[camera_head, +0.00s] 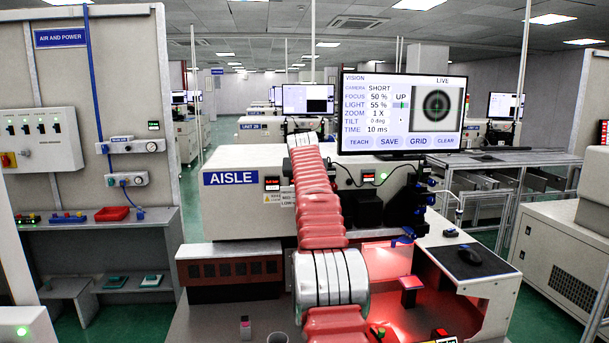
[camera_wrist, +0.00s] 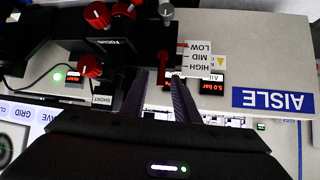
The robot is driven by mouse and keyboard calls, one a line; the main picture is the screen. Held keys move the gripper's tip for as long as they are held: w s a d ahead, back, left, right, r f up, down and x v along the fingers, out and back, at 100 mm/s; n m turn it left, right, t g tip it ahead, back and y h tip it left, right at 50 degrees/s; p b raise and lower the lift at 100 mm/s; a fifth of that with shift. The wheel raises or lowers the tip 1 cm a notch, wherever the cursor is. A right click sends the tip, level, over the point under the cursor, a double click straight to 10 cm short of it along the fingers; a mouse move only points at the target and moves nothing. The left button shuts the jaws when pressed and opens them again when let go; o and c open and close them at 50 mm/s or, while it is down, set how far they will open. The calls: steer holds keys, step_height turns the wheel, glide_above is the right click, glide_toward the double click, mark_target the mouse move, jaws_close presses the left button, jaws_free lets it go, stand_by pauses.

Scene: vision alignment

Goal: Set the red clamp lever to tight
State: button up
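My gripper (camera_wrist: 160,76) shows in the wrist view with its two dark fingers apart, and nothing is clearly held between them. A small red upright piece (camera_wrist: 163,62) stands just beyond the fingertips, beside the HIGH, MID, LOW label (camera_wrist: 196,60); I cannot tell whether a finger touches it. Red knobs (camera_wrist: 97,14) sit on the dark unit at the upper left, and another red knob (camera_wrist: 90,66) is lower, near the SHORT label (camera_wrist: 102,99). No label reading clamp or tight is legible, so which red part is the clamp lever is unclear. In the head view my arm hides the gripper.
The white AISLE housing (camera_head: 235,210) stands behind my arm, with the vision monitor (camera_head: 402,118) above it. Dark camera gear (camera_head: 408,208) sits at its right, and a red-topped block (camera_head: 411,283) stands on the red-lit bench. A mouse (camera_head: 469,256) lies at the right.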

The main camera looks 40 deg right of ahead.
steer(key=v, duration=1.3)
steer(key=shift+a, duration=0.15)
stand_by(0.5)
